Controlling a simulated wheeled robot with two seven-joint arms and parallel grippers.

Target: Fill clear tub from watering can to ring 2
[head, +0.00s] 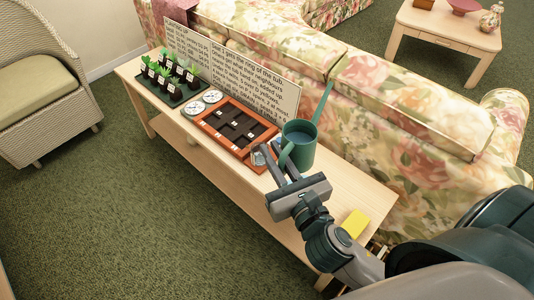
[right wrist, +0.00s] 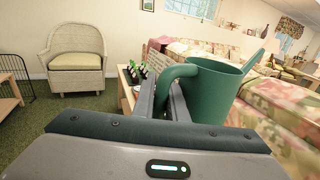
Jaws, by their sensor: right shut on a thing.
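The green watering can (head: 301,146) is at the right part of the long wooden table, upright, with its spout pointing up and away toward the sofa. It also shows large in the right wrist view (right wrist: 218,92). My right gripper (head: 276,158) is shut on the can's handle, which lies between its fingers (right wrist: 163,90). I cannot tell whether the can's base touches the table. A small clear, bluish thing (head: 258,158) shows beside the fingers, perhaps the clear tub; it is mostly hidden, and no rings or water level can be made out. My left gripper is not in view.
A brown tray with dark compartments (head: 213,122) lies left of the can. Beyond are two round white dials (head: 194,108), a tray of potted plants (head: 155,88) and a printed sign (head: 255,83). A yellow block (head: 355,223) lies at the near end. The floral sofa (head: 400,110) backs the table (head: 235,173).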

